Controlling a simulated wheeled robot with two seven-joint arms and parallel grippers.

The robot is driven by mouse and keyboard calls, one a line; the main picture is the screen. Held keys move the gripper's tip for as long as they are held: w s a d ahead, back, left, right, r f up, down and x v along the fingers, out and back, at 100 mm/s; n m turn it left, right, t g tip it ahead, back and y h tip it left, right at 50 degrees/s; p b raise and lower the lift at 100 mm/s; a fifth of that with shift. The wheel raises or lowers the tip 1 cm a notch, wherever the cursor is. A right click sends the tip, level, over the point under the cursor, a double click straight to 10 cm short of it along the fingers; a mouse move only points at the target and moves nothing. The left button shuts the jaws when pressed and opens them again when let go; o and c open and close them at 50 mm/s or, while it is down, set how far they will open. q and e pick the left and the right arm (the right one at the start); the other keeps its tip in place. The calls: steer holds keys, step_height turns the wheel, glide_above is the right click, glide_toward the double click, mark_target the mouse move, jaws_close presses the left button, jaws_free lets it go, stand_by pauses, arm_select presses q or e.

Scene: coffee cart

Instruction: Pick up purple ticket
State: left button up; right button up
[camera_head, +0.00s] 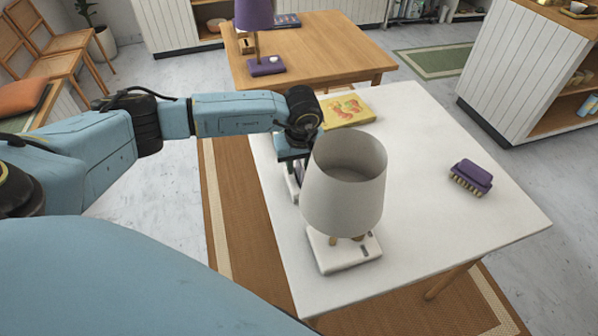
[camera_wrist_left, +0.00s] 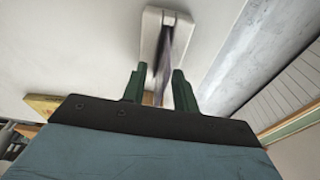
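In the left wrist view, a thin purplish-grey upright piece, seen nearly edge-on, looks like the purple ticket (camera_wrist_left: 164,58). It stands at a white base or holder (camera_wrist_left: 152,24) on the white table. The two green fingers of my left gripper (camera_wrist_left: 160,88) are apart, one on each side of the ticket, with gaps visible. In the head view my left gripper (camera_head: 293,160) points down over the table's left edge, partly hidden behind a white lamp. My right gripper is not in view.
The white lamp (camera_head: 342,190) stands close beside my left gripper on the white table (camera_head: 430,240). A yellow book (camera_head: 346,109) lies behind, and a purple brush (camera_head: 470,177) lies to the right. A wooden table (camera_head: 325,50) stands beyond.

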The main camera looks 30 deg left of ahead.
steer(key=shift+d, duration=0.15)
arm_select(q)
jaws_close()
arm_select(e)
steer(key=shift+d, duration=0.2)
arm_select(q)
steer(key=shift+r, duration=0.35)
step_height(320, 180, up, 9)
steer(key=shift+f+p, duration=0.15)
steer(key=shift+p, duration=0.35)
steer(key=shift+r, duration=0.7)
steer(key=shift+r+p, duration=1.5)
steer(key=shift+r, duration=0.65)
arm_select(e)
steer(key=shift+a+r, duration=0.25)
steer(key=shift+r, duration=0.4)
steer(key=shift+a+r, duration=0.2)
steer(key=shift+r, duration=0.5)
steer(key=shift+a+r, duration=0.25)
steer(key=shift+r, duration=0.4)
